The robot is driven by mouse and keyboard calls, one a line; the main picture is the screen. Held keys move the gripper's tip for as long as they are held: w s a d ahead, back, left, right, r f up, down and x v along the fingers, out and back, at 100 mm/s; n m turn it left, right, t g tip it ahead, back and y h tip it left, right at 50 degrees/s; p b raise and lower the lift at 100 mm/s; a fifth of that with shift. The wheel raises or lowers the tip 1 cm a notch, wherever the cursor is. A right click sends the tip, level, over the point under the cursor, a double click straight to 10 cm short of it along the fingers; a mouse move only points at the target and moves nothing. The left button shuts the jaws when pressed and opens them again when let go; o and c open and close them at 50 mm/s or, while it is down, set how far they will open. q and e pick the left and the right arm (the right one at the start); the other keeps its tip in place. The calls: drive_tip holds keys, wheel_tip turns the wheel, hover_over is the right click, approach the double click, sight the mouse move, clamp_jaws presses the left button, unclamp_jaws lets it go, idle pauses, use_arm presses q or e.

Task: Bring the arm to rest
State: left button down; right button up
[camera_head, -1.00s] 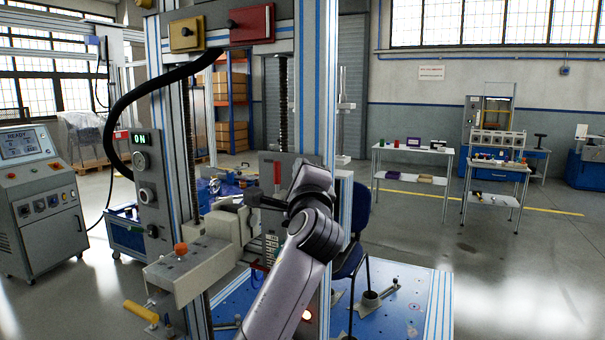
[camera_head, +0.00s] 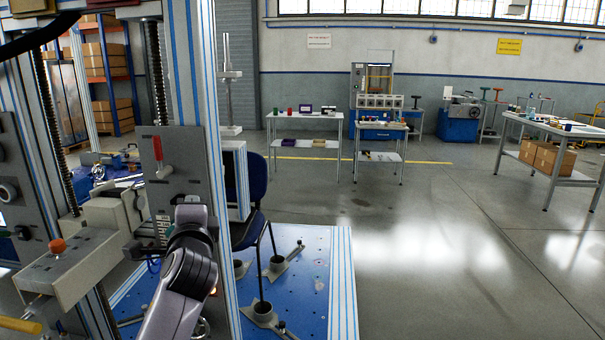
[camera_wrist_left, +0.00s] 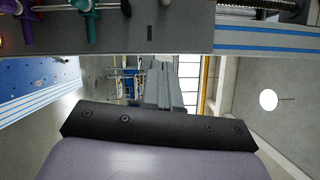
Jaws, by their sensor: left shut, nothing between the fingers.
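My left arm (camera_head: 185,270) rises from the bottom edge in the head view, in front of the testing machine's column (camera_head: 215,200). Its gripper cannot be made out there. In the left wrist view the gripper's fingers (camera_wrist_left: 164,85) show as a grey tapering shape beyond a black bar, shut with nothing between them. A grey panel of the machine with coloured handles (camera_wrist_left: 88,20) crosses the top of that view. My right gripper is in neither view.
A control box with an orange knob (camera_head: 58,246) juts out at left. Side tables (camera_head: 305,115) and a workbench (camera_head: 560,125) stand farther back. The floor at right is clear.

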use_arm(q)
drive_tip(key=s+f+n+g+h, duration=0.1)
drive_tip(key=s+f+n+h, duration=0.1)
drive_tip(key=s+f, duration=0.5)
drive_tip(key=s+d+f+n+g+h, duration=0.1)
drive_tip(key=s+f+n+g+h, duration=0.1)
drive_tip(key=f, duration=0.9)
drive_tip(key=s+f+n+g+h, duration=0.15)
drive_tip(key=s+f, duration=0.35)
drive_tip(key=f, duration=0.5)
drive_tip(key=s+f+n+h, duration=0.1)
drive_tip(key=s+f+n, duration=0.1)
drive_tip(key=s, duration=0.4)
drive_tip(key=s+d+f+n+g, duration=0.1)
drive_tip(key=s+f+n, duration=0.2)
drive_tip(key=s+f, duration=0.2)
drive_tip(key=s+f+n+g+h, duration=0.1)
drive_tip(key=s+f+n, duration=0.2)
drive_tip(key=s, duration=0.6)
drive_tip(key=shift+s+d+f+h, duration=0.25)
drive_tip(key=shift+f+h, duration=0.1)
drive_tip(key=shift+f, duration=0.3)
drive_tip(key=shift+g, duration=0.25)
